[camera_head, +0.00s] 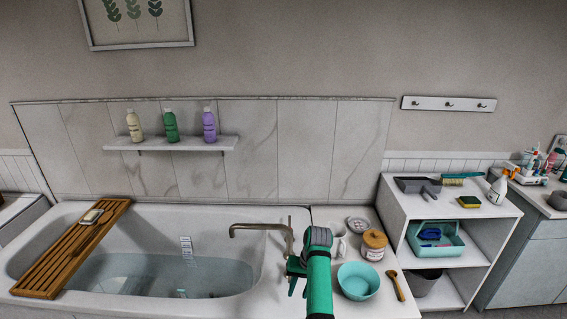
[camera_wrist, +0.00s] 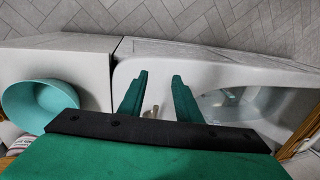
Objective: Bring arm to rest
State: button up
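My gripper (camera_wrist: 160,82) is open in the wrist view, with its two green fingers apart and nothing held between them. In the head view, my green and grey arm rises from the bottom centre, with my gripper (camera_head: 295,278) over the right end of the bathtub (camera_head: 262,288). Part of the brass faucet (camera_head: 258,227) shows between the fingers in the wrist view, farther off. The arm hides part of the tub's right rim and of the counter.
A turquoise bowl (camera_head: 358,281), a wooden-lidded jar (camera_head: 373,245), a white mug (camera_head: 339,240) and a wooden brush (camera_head: 395,285) stand close to my arm's right. A wooden bath tray (camera_head: 73,247) crosses the tub's left end. White shelves (camera_head: 390,215) stand farther right.

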jog(key=s+a+f+t, duration=0.2)
jog(key=s+a+f, duration=0.25)
jog(key=f, duration=0.45)
jog(key=s+a+f+t, duration=0.25)
jog(key=s+f, duration=0.25)
jog(key=f, duration=0.4)
jog(key=s+a+f+m+t, duration=0.1)
jog(key=s+a+f+t, duration=0.15)
jog(key=s, duration=1.35)
jog(key=s+d+r+t+h, duration=0.1)
jog(key=s+r+t, duration=0.25)
jog(key=s, duration=0.65)
jog(key=s+d+r+t, duration=0.1)
jog(key=s+r, duration=0.4)
jog(key=r, duration=0.3)
jog(key=s+d+r+n+t, duration=0.1)
jog(key=s+r+t, duration=0.1)
jog(key=s+r, duration=0.4)
jog(key=s+d+r+t+h, duration=0.1)
jog(key=s+r, duration=0.5)
jog(key=r, duration=0.6)
jog(key=shift+t, duration=0.35)
